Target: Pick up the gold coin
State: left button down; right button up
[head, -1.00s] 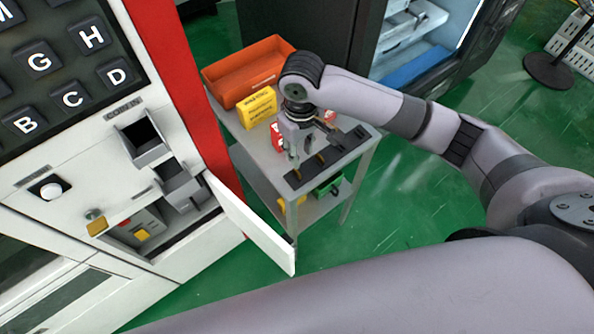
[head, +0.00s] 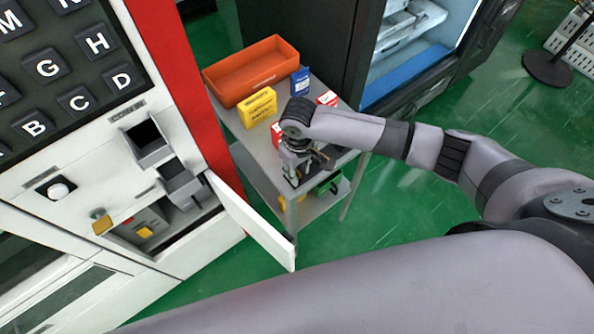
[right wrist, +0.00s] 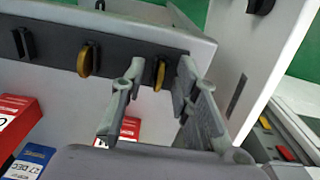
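Two gold coins stand on edge in a dark slotted strip (right wrist: 45,42) along the table's edge, in the right wrist view. One gold coin (right wrist: 160,75) is near the strip's end, the other gold coin (right wrist: 84,62) further left. My right gripper (right wrist: 158,68) is open, its fingers on either side of the end coin with gaps visible; I cannot tell whether either touches it. In the head view, my right gripper (head: 296,172) is over the near end of the strip and hides the coins. My left gripper is not in view.
The table (head: 245,158) also holds an orange bin (head: 225,92), a yellow box (head: 258,107), a blue box (head: 300,82) and red-and-white boxes (head: 328,98). Left stands the vending machine (head: 95,165) with its white door (head: 255,222) open close to the table.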

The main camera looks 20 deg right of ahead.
jog(key=shift+c, duration=0.4)
grip_shut()
